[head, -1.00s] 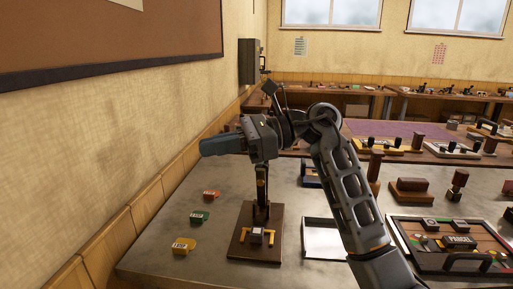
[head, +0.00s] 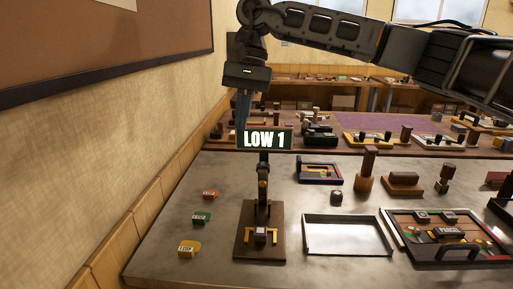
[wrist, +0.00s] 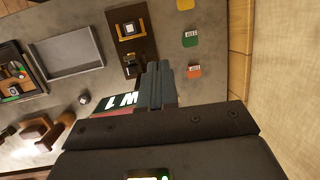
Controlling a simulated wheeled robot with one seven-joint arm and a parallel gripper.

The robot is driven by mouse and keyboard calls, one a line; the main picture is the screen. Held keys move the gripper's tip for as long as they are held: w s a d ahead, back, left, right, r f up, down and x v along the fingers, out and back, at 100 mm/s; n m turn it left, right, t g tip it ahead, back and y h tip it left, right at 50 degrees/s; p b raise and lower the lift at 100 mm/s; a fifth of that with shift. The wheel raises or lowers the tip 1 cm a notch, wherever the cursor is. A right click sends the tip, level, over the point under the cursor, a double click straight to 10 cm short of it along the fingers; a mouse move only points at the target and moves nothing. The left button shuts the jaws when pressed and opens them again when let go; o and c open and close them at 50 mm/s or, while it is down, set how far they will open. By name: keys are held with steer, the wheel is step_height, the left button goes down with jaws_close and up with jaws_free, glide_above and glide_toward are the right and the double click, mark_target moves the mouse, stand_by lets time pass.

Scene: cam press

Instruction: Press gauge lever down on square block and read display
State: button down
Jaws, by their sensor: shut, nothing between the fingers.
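The gauge stands on a dark wooden base (head: 244,247) near the front of the grey bench. A small square block (head: 260,235) sits on the base between yellow brackets and also shows in the wrist view (wrist: 129,28). A dark upright with a brass part (head: 262,185) rises behind the block; I cannot make out the lever clearly. The display (head: 265,139) above it reads "LOW 1". My gripper (head: 243,112) is shut and empty, pointing down at the display's upper left. In the wrist view the display (wrist: 121,103) is partly hidden beside my gripper (wrist: 157,68).
Red (head: 210,195), green (head: 201,217) and yellow (head: 189,248) tags lie left of the gauge. An empty tray (head: 346,253) and a framed board (head: 455,262) lie to the right. The wall (head: 110,150) is close on the left.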

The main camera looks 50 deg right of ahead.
steer(key=r+g+h, duration=0.1)
glide_above(261, 165)
steer(key=w+d, duration=0.1)
steer(key=d, duration=0.1)
steer(key=p+x, duration=0.1)
steer(key=x, duration=0.4)
steer(key=p+x, duration=0.1)
steer(key=x, duration=0.4)
steer(key=shift+w+d+f, duration=0.1)
steer(key=shift+w+d, duration=0.1)
